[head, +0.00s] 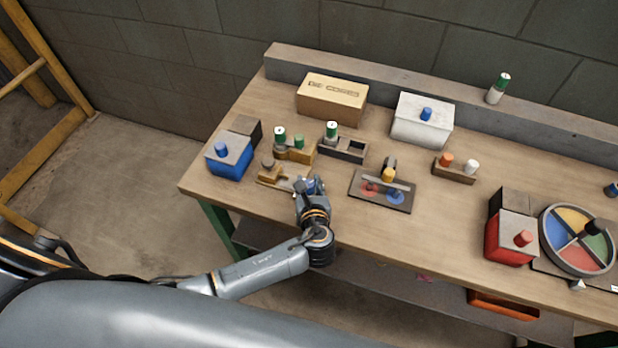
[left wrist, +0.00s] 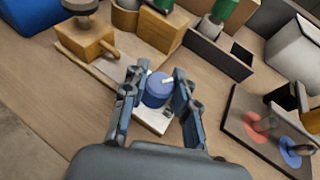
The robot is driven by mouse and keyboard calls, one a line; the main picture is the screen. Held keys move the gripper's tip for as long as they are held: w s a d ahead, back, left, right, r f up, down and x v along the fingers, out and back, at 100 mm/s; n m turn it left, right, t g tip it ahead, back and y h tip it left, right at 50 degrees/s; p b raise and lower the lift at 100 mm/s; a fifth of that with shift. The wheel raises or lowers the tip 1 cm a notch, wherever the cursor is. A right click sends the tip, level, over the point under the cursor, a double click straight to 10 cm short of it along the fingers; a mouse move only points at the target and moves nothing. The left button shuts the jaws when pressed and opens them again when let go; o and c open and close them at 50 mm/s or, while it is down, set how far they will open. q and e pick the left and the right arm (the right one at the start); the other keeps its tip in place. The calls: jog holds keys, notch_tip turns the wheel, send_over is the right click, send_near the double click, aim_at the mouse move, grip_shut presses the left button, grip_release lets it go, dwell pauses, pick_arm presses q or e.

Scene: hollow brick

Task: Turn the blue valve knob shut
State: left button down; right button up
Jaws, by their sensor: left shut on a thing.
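The blue valve knob (left wrist: 157,88) stands on a pale plate (left wrist: 152,118) and has a small white mark on its top. My left gripper (left wrist: 158,84) is shut on the knob, with one finger on each side of it in the left wrist view. In the head view, my left gripper (head: 311,185) is at the table's front edge area and hides most of the knob. A tan block with a round top (left wrist: 86,38) sits on the same plate, left of the knob. My right gripper is in neither view.
Behind the plate stand green-capped bottles (head: 331,130) in holders. A dark board with red and blue discs (head: 380,203) lies to the right. A blue box (head: 229,158) stands to the left. Bare tabletop (head: 440,220) lies farther right.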

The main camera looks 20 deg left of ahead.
aim_at(309, 183)
pick_arm(q)
jog(key=n+g+y, duration=0.1)
jog(key=n+y, duration=0.1)
jog(key=shift+d+n+g+y+p, duration=0.15)
jog(key=shift+n+g+y+p, duration=0.15)
jog(key=shift+n+y, duration=0.1)
jog(key=shift+n+g+y, duration=1.4)
jog(key=shift+n+g, duration=0.1)
jog(key=shift+n, duration=0.2)
jog(key=c, duration=1)
grip_release()
jog(key=shift+a, duration=0.2)
notch_tip(309, 183, up, 10)
